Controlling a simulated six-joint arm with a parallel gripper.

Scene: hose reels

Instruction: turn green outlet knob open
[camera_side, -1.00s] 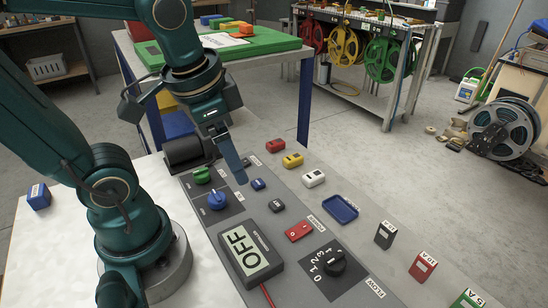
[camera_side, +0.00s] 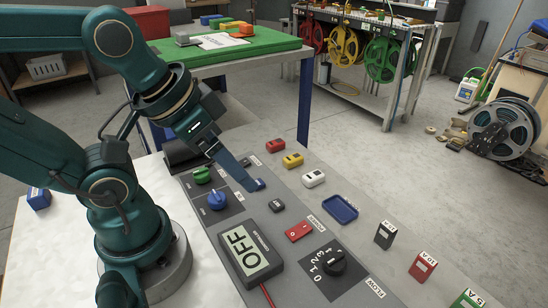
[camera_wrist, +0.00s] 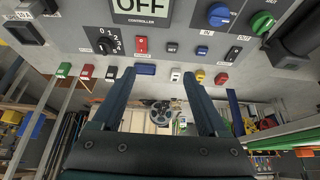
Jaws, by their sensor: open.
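The green outlet knob (camera_side: 202,175) sits on a dark plate at the far left of the grey panel. In the wrist view the green knob (camera_wrist: 262,24) is at the top right, beside an OUT label. The blue knob (camera_side: 217,200) is next to it, and also shows in the wrist view (camera_wrist: 219,15), by an IN label. My gripper (camera_side: 256,184) is open and empty, to the right of the green knob and apart from it. In the wrist view my gripper's two fingers (camera_wrist: 157,78) are wide apart with nothing between them. The height of the fingertips above the panel is unclear.
The controller display (camera_side: 250,250) reads OFF. A red switch (camera_side: 299,231), a black flow dial (camera_side: 333,263) and a blue tray (camera_side: 340,208) are further along the panel. Red (camera_side: 275,145), yellow (camera_side: 293,160) and white (camera_side: 313,178) blocks line the far edge. A black cylinder (camera_side: 180,155) lies behind the green knob.

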